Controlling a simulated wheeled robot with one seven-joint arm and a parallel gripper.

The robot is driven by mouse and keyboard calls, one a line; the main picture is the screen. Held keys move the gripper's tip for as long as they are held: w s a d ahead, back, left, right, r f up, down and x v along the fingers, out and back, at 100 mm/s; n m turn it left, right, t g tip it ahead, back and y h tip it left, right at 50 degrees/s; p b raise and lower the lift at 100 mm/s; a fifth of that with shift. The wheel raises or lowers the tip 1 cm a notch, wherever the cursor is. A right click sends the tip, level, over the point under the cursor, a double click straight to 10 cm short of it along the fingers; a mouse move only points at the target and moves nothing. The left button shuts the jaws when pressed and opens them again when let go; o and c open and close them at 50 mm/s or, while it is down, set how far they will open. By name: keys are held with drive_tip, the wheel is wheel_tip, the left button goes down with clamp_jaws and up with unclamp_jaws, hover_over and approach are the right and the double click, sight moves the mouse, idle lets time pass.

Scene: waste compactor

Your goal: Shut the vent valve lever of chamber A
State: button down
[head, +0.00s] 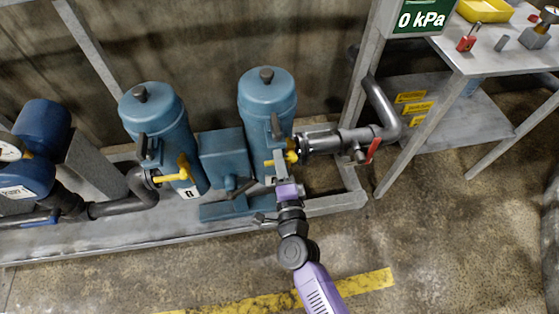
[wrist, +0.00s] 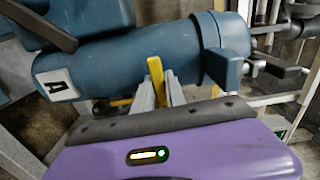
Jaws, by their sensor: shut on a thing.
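Chamber A (head: 266,95) is the right blue canister in the head view. In the wrist view, chamber A (wrist: 110,72) lies across the picture and bears a white plate with the letter A. A yellow lever (wrist: 156,75) stands between my gripper's two grey fingers (wrist: 160,92), and they are shut on it. In the head view my gripper (head: 282,172) is at the lower front of the canister. A yellow part (head: 291,151) shows just above it, where the pipe meets the canister. My gripper hides most of the lever there.
A pipe with a red handle (head: 374,151) runs right of chamber A. A green 0 kPa display (head: 421,19) hangs above. Open floor lies in front of the frame.

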drive_tip(key=shift+m, duration=0.4)
drive_tip(key=c, duration=1.4)
unclamp_jaws()
drive_tip(key=shift+r, duration=0.1)
drive_tip(key=v, duration=0.7)
drive_tip(key=shift+s+d, duration=0.15)
drive_tip(key=shift+s, duration=0.25)
